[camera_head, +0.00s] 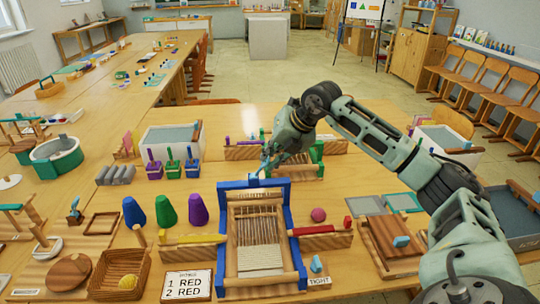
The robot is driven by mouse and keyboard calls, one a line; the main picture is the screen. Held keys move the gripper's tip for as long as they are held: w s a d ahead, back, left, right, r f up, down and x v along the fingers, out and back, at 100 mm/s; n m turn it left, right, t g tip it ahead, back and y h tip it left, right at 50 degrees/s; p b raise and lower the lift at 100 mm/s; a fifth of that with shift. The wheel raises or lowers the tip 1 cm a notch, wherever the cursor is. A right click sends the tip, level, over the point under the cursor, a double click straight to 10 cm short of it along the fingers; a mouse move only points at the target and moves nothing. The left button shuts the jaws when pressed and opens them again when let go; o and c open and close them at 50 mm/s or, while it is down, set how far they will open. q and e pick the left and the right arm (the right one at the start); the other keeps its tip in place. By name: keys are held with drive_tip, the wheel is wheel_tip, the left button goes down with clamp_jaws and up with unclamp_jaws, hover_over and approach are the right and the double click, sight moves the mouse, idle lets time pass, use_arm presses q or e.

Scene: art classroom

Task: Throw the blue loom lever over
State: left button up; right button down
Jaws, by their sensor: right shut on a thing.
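The blue loom (291,235) stands at the front middle of the table, a blue frame around a wooden, strung bed. Its top bar (237,185) runs across the back. My right gripper (267,167) reaches in from the right and points down just behind this bar. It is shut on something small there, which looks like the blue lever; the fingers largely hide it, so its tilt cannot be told. A card reading TIGHT (320,281) lies by the loom's front right corner. My left gripper is not in view.
A yellow-topped block (190,240) and a red-topped block (318,231) flank the loom. Green and purple cones (198,210) stand at left. A white-sided bin (172,138) and a green-topped block (298,171) stand behind. A sign card (187,285) and basket (118,275) are at front left.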

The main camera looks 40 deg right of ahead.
drive_tip(key=shift+s+d+f, duration=0.1)
drive_tip(key=shift+d+f, duration=0.05)
drive_tip(key=shift+f, duration=0.05)
drive_tip(key=c, duration=1.8)
unclamp_jaws()
drive_tip(key=shift+s+d, duration=0.1)
drive_tip(key=shift+d, duration=0.05)
drive_tip(key=shift+r, duration=0.1)
drive_tip(key=shift+r, duration=0.25)
drive_tip(key=v, duration=1.1)
drive_tip(key=shift+s+r, duration=0.1)
drive_tip(key=shift+s, duration=0.1)
